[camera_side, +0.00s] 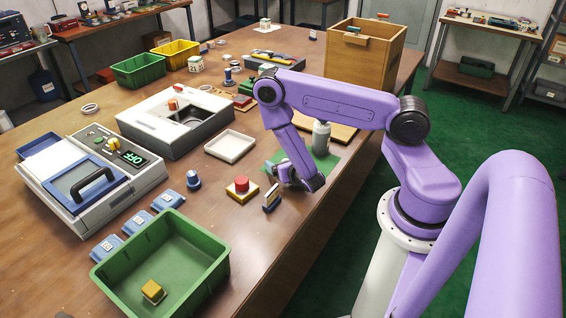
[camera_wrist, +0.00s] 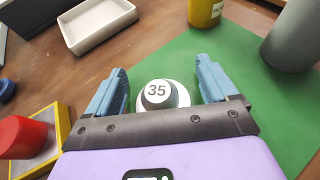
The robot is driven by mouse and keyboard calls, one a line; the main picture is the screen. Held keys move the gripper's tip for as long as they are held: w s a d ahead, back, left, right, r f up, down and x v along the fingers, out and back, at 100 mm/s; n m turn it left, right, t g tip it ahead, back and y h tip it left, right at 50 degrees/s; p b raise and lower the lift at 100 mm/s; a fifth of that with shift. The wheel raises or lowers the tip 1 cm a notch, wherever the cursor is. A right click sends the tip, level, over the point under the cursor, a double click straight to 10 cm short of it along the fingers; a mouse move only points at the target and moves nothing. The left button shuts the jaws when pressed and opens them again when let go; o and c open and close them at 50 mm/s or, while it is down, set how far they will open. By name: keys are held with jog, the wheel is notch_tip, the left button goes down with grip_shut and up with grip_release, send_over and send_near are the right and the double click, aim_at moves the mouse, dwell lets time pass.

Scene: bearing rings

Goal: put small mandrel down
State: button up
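In the side view my gripper (camera_side: 276,168) is low at the left edge of the green mat (camera_side: 328,161), and I cannot make out the mandrel there.
A red button on a yellow base (camera_side: 241,188) and a small dark-and-yellow stand (camera_side: 271,197) are close to my gripper. A grey cylinder (camera_side: 321,138) stands on the mat's far side. A white tray (camera_side: 230,146) and a green bin (camera_side: 205,262) lie further left.

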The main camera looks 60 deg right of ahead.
jog(key=shift+r, duration=0.2)
jog(key=shift+v, duration=5.9)
notch_tip(320, 180, up, 11)
jog(key=s+a+m+g+h, duration=0.15)
jog(key=m+g+h, duration=0.25)
jog(key=m, duration=0.6)
jog(key=s+a+r+m+g+y, duration=0.3)
jog(key=s+a+r+y, duration=0.1)
jog(key=s+a+y, duration=0.1)
jog(key=s+a+r+m+g+y, duration=0.4)
jog(key=s+a+y, duration=0.2)
jog(key=s, duration=0.3)
jog(key=shift+s+a+r+y, duration=0.2)
jog(key=shift+a+r+y, duration=0.1)
jog(key=shift+a, duration=0.5)
